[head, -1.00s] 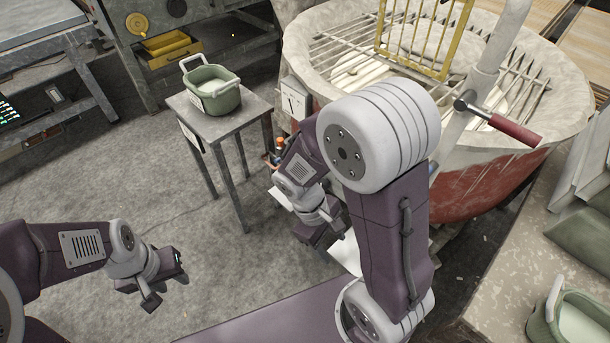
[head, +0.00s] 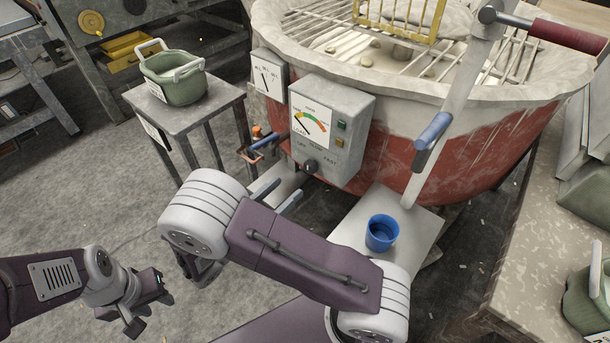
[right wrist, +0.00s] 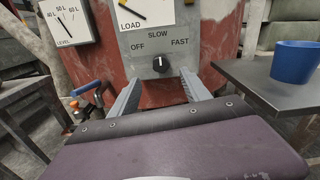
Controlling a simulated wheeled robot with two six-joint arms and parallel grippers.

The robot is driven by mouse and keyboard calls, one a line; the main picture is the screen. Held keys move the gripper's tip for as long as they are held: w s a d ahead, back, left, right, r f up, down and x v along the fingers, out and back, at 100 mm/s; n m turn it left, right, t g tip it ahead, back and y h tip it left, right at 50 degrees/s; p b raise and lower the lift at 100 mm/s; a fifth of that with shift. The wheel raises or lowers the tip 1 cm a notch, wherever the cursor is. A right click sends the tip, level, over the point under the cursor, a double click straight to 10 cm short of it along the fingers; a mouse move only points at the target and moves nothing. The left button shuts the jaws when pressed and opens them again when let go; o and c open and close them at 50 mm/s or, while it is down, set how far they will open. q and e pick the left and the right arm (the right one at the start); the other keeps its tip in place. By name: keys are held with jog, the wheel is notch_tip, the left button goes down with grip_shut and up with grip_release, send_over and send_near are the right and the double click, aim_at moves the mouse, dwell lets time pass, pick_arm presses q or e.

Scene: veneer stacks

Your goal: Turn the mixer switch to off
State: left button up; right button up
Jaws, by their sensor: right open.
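The mixer switch is a small dark knob (head: 310,166) low on the grey control box (head: 352,135) at the front of the mixer bowl. In the right wrist view the knob (right wrist: 160,64) has a white mark pointing up toward SLOW, with OFF to its left and FAST to its right. My right gripper (right wrist: 161,88) is open and empty; its two grey fingers point toward the knob, one on either side below it, apart from it. In the head view my right arm partly hides this gripper. My left gripper (head: 150,301) hangs low at the left, away from the mixer.
A blue cup (head: 382,233) stands on a light platform (head: 418,222) right of the box. A level gauge (head: 268,76) and a blue-handled valve (head: 262,142) are to its left. A small table (head: 190,118) bears a green tub (head: 173,78). The floor at left is clear.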

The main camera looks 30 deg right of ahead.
aim_at(308, 170)
jog(key=b+x, duration=0.1)
jog(key=x, duration=0.7)
jog(key=shift+d, duration=0.35)
